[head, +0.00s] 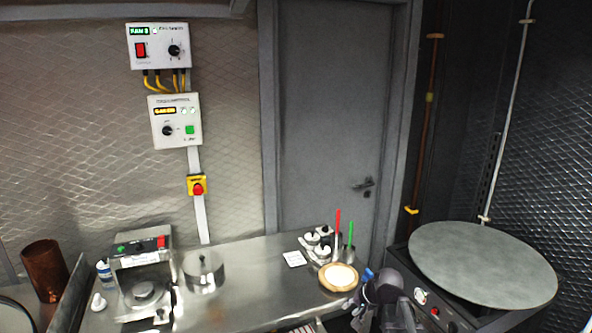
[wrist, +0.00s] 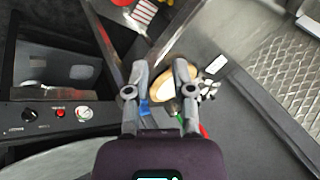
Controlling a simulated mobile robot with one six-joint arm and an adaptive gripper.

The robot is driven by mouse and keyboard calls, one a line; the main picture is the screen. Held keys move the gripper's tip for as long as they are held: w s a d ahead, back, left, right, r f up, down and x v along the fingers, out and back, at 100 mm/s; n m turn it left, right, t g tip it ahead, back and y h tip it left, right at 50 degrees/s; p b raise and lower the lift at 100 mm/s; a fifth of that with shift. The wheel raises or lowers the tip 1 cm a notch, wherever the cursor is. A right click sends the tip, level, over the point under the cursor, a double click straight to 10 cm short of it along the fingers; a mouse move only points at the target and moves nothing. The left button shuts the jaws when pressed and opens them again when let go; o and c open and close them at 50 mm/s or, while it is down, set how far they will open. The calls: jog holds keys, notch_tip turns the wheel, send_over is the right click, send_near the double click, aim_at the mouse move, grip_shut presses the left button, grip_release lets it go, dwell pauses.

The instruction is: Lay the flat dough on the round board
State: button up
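A round tan board (head: 323,283) lies at the right end of the steel counter in the head view. A pale flat disc, which looks like the flat dough (head: 340,276), lies on it with the tan rim showing around it. In the wrist view the pale disc (wrist: 166,84) shows between and beyond my fingers, partly hidden. My gripper (head: 372,298) is just right of the board in the head view. In the wrist view my gripper (wrist: 160,72) has its fingers apart, with nothing visibly held. I cannot tell its height above the counter.
A large grey round plate (head: 482,264) covers the black unit at right. Red-handled (head: 338,220) and green-handled (head: 351,233) tools and small white-topped pots (head: 318,242) stand behind the board. A press-like machine (head: 146,285) and steel pot (head: 204,272) stand left. The counter's middle (head: 258,285) is clear.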

jog(key=s+f+n+g+h, duration=0.2)
jog(key=s+n+g+h, duration=0.2)
jog(key=s, duration=1)
jog(key=shift+s+d+f+n+g, duration=0.2)
jog(key=shift+s+f+n+g, duration=0.15)
jog(key=shift+n, duration=0.15)
jog(key=shift+a, duration=0.15)
